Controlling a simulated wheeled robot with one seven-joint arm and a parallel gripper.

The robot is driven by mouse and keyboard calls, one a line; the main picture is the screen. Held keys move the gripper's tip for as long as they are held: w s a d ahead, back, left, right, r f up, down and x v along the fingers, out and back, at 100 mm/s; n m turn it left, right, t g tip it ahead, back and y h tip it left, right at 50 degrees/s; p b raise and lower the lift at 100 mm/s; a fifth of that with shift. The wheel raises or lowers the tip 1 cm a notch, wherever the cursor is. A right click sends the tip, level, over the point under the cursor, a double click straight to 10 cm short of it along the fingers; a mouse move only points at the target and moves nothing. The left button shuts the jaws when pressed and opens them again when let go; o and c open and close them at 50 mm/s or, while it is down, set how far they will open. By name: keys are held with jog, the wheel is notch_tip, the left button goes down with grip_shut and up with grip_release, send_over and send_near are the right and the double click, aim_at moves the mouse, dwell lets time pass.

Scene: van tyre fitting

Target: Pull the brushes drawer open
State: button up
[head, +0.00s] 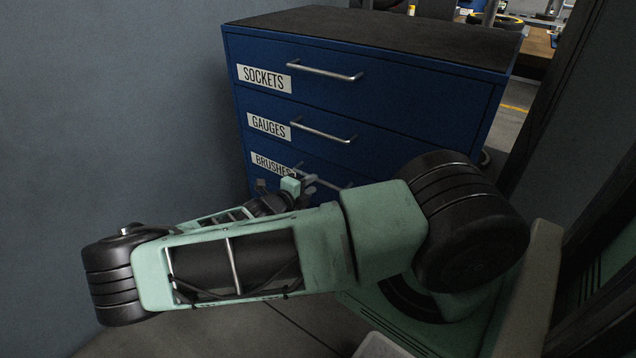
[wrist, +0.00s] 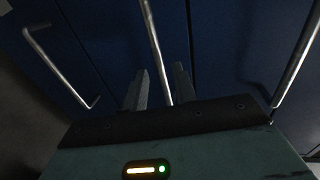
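The brushes drawer (head: 262,178) is the third blue front down, below the sockets and gauges drawers; its "BRUSHES" label is partly covered by my gripper, and my arm hides its lower part. It looks flush with the fronts above. Its silver bar handle (head: 329,182) shows just beyond my gripper (head: 308,184). In the wrist view, my two grey fingers stand apart, with a gap on both sides of a bar handle (wrist: 156,45) that runs between them. My gripper (wrist: 159,68) is open there, and I cannot tell whether a finger touches the bar.
The sockets drawer (head: 350,95) and gauges drawer (head: 380,142) are shut above, with their own bar handles. The dark cabinet top (head: 400,32) is bare. A grey wall (head: 110,100) stands close on the left. A workbench (head: 540,42) is far back right.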

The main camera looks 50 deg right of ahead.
aim_at(318, 180)
jog(key=shift+x, duration=2.25)
grip_shut()
jog(key=f+p+v, duration=0.2)
jog(key=f+v, duration=0.1)
jog(key=v, duration=1.3)
jog(key=a+f+p+v, duration=0.1)
jog(key=f+v, duration=0.2)
jog(key=v, duration=1.3)
jog(key=shift+p, duration=0.4)
jog(key=shift+a, duration=0.1)
grip_release()
jog(key=shift+s, duration=0.1)
